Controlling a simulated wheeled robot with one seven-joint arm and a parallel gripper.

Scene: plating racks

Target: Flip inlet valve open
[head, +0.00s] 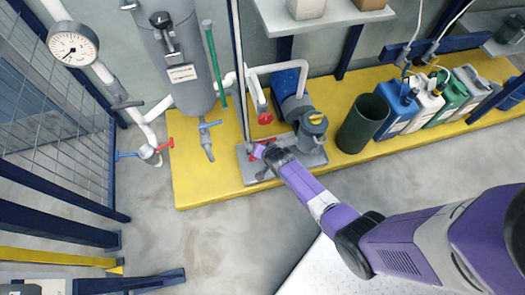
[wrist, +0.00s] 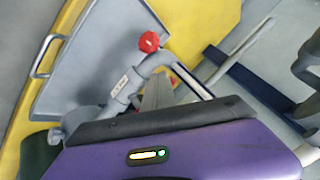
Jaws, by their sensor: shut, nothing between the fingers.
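My gripper (head: 264,155) is over the grey tray (head: 262,170) of the pump, at the low end of the vertical pipe run. In the wrist view my gripper (wrist: 157,88) has its grey fingers together and empty, partly hidden by its dark edge. A red round knob (head: 265,118) sits on the pump piping just above my gripper. A red knob (wrist: 149,42) shows beyond the fingers in the wrist view, on a grey pipe (wrist: 128,84) with a small unreadable label. Which part is the inlet valve, its position and any contact cannot be told.
The pump (head: 311,128) stands right of my gripper, with a dark green bin (head: 362,122) and several jugs (head: 398,103) further right. A grey tank (head: 180,60) and a pipe valve with red and blue handles (head: 146,152) stand left. The grey floor (head: 235,235) in front is clear.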

